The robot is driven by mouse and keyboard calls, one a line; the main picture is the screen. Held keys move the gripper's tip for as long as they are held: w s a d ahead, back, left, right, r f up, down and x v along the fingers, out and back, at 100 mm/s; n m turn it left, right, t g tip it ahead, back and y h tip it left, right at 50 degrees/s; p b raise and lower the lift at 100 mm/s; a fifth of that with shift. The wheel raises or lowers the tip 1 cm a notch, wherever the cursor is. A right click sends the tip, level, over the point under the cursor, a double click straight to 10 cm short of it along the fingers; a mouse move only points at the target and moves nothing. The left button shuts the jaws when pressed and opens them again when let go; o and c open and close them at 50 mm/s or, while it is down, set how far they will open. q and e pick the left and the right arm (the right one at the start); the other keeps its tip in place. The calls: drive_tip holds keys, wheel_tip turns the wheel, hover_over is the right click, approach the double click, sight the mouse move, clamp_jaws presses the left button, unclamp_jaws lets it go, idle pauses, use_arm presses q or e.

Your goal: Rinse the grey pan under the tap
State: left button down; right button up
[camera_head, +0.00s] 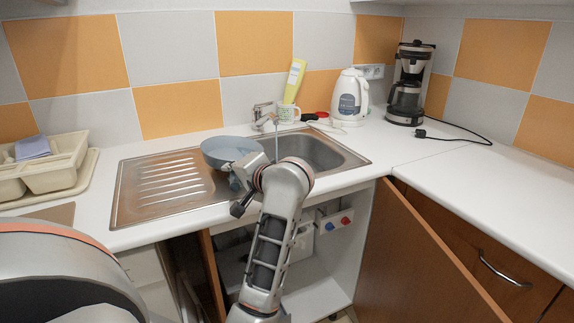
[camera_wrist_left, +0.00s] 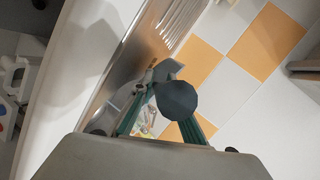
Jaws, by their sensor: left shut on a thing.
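The grey pan (camera_head: 228,150) is held over the left side of the sink basin, by the drainboard, its round bowl facing the head camera. My left gripper (camera_head: 240,180) is shut on it at the near side, largely hidden behind my wrist. In the left wrist view, a dark rounded end (camera_wrist_left: 177,100), seemingly of the pan's handle, sits between the green fingers. The tap (camera_head: 262,113) stands behind the basin. A thin bluish stream (camera_head: 276,140) falls from it, just right of the pan. My right gripper is not in view.
The steel sink (camera_head: 335,150) has a ribbed drainboard on the left. Behind it stand a mug (camera_head: 288,114), a yellow bottle (camera_head: 294,80) and a white kettle (camera_head: 350,97). A cabinet door (camera_head: 415,260) hangs open below. The right counter is mostly clear.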

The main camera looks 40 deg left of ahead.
use_arm(q)
drive_tip(key=shift+w+d+r+m+y, duration=0.25)
drive_tip(key=shift+w+d+m+y, duration=0.1)
drive_tip(key=shift+w, duration=0.1)
drive_tip(key=shift+w+d+m+p, duration=0.25)
drive_tip(key=shift+w+d+p, duration=0.05)
drive_tip(key=shift+w+p, duration=0.1)
drive_tip(key=shift+w+d+m+g+y+p, duration=0.45)
drive_tip(key=shift+w+d+m+y, duration=0.3)
drive_tip(key=shift+w, duration=0.3)
drive_tip(key=shift+w+d+r+m+y+p, duration=0.4)
drive_tip(key=shift+w+d+r+m+p, duration=0.1)
drive_tip(key=shift+w+d+p, duration=0.15)
drive_tip(key=shift+f, duration=0.15)
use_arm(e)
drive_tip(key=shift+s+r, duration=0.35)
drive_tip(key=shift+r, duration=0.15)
use_arm(q)
drive_tip(key=shift+w+d+r, duration=0.1)
drive_tip(key=shift+w+r, duration=0.15)
drive_tip(key=shift+w, duration=0.05)
drive_tip(key=shift+f, duration=0.1)
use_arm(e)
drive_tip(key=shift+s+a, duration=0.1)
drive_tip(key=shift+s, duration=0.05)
